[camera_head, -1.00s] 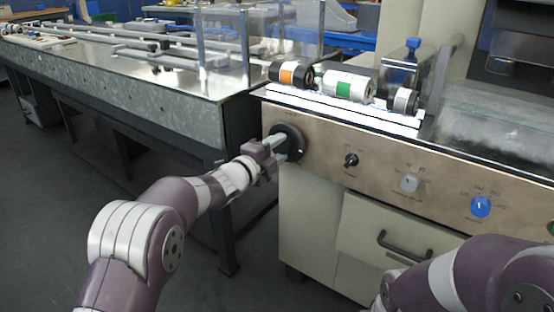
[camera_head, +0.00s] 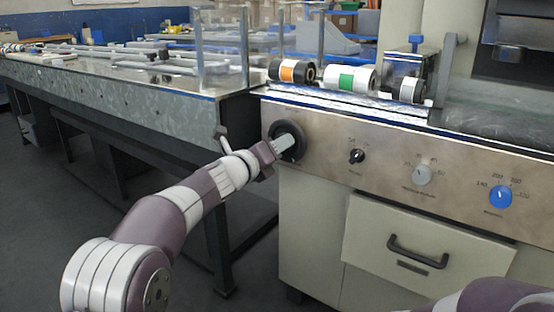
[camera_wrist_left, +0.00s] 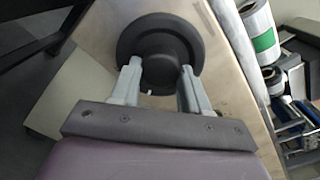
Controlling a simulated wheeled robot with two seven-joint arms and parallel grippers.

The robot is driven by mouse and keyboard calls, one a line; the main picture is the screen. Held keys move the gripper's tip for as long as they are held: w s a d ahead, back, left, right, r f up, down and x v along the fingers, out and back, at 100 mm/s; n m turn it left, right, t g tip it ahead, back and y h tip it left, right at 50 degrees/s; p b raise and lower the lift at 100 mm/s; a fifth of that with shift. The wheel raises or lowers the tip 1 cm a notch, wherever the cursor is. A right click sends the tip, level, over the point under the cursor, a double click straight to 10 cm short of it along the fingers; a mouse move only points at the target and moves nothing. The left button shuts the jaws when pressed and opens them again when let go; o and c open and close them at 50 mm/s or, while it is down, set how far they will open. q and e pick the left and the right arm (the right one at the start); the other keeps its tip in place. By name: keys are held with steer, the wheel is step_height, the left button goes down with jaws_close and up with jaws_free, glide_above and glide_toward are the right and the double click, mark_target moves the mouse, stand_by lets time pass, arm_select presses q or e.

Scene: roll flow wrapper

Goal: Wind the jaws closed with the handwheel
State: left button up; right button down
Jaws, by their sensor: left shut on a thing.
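The black round handwheel (camera_head: 291,141) is on the left end of the machine's front panel. My left gripper (camera_head: 281,143) reaches it from the left. In the left wrist view the handwheel (camera_wrist_left: 158,45) fills the top middle, and the fingers of my left gripper (camera_wrist_left: 160,75) stand on either side of its hub, shut on it. The fingertips are partly hidden behind the hub's edge. The jaws that the handwheel drives cannot be made out. My right gripper is out of view; only part of my right arm shows at the lower right.
A drawer with a dark handle (camera_head: 418,252) is below. Rolls with orange (camera_head: 287,71) and green (camera_head: 346,80) bands lie above. A long metal conveyor table (camera_head: 150,96) extends left.

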arm_select(q)
steer(key=shift+f+m+b, duration=0.2)
steer(key=shift+m+b, duration=1.9)
steer(key=shift+m, duration=0.8)
steer(key=shift+r, duration=0.1)
steer(key=o, duration=1.1)
steer(key=shift+c, duration=0.2)
